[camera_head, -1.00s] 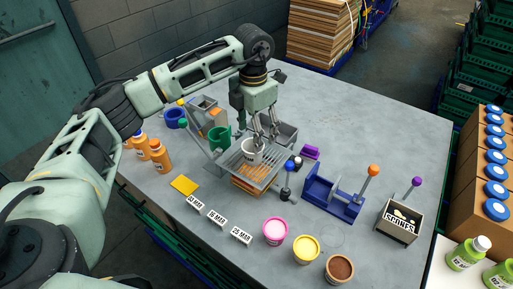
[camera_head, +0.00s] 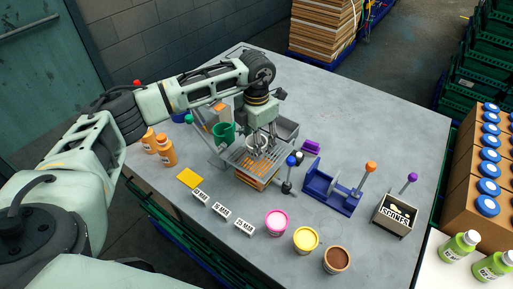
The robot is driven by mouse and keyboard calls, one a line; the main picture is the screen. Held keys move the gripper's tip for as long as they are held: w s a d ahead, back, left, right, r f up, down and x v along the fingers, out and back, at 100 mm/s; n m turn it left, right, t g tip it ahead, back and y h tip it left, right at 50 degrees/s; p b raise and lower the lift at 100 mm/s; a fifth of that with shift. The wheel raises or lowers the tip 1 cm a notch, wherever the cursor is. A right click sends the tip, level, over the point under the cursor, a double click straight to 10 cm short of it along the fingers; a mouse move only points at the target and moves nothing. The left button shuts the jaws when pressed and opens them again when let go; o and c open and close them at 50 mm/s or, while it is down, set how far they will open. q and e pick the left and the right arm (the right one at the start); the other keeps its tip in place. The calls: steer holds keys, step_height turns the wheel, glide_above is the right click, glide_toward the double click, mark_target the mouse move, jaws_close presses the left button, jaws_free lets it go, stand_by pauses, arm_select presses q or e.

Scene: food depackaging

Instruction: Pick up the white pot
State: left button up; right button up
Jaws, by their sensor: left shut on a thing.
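The white pot (camera_head: 257,151) stands on the grey slatted rack (camera_head: 232,163) in the middle of the table. My left gripper (camera_head: 258,141) points down at the pot from above and is shut on it; its fingers hide part of the rim and the pot's label. The pot looks upright and still at the rack's surface, though any small gap below it cannot be told. My right gripper is not in view.
A green pot (camera_head: 224,132) stands close left of the rack. A blue stand (camera_head: 331,193) and a lever with a blue ball (camera_head: 291,161) are to the right. Pink (camera_head: 276,222), yellow (camera_head: 305,240) and brown (camera_head: 336,260) tubs line the front. The table's back right is clear.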

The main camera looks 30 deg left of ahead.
arm_select(q)
steer(key=c, duration=0.6)
steer(key=shift+o, duration=0.2)
steer(key=shift+r, duration=0.1)
